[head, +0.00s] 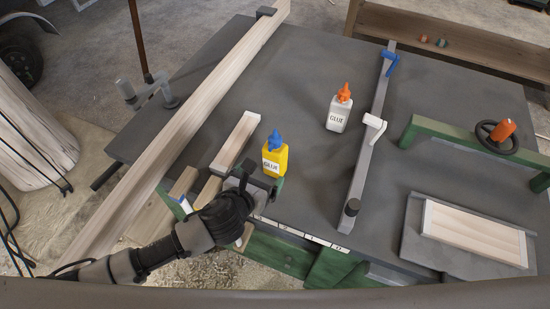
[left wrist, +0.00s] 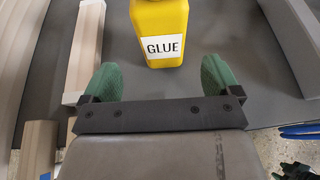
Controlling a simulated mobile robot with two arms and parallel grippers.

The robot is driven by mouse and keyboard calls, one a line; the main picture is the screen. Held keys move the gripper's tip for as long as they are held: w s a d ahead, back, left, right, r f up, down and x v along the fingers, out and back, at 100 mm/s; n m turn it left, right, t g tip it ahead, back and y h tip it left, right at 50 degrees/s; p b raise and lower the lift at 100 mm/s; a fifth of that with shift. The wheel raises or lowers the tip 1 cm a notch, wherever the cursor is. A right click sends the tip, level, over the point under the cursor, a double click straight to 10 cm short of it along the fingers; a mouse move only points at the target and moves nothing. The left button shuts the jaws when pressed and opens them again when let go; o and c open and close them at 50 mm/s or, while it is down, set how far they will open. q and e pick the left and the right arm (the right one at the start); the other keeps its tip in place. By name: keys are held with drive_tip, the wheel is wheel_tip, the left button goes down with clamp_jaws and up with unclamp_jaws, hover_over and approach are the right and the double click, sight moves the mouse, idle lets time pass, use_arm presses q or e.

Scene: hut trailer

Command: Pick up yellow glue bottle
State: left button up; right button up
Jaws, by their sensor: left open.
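The yellow glue bottle (head: 275,156) with a blue cap stands upright on the dark table near its front edge. In the left wrist view the yellow bottle (left wrist: 161,28) shows its GLUE label, and its top is cut off by the frame. My left gripper (head: 262,178) is just in front of the bottle. In the left wrist view its green fingers (left wrist: 161,80) are open, wide apart, with the bottle ahead of and centred between them. No contact is visible. My right gripper is not in view.
A white glue bottle (head: 339,110) with an orange cap stands behind to the right. A short wooden block (head: 236,140) lies close left of the yellow bottle. A long plank (head: 190,118) crosses the table at left. A metal bar clamp (head: 368,150) lies to the right.

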sight(271, 167)
use_arm(q)
drive_tip(key=x, duration=0.8)
drive_tip(key=shift+w+d+f, duration=0.1)
drive_tip(key=shift+d+f, duration=0.1)
drive_tip(key=shift+f, duration=0.15)
drive_tip(key=c, duration=1.2)
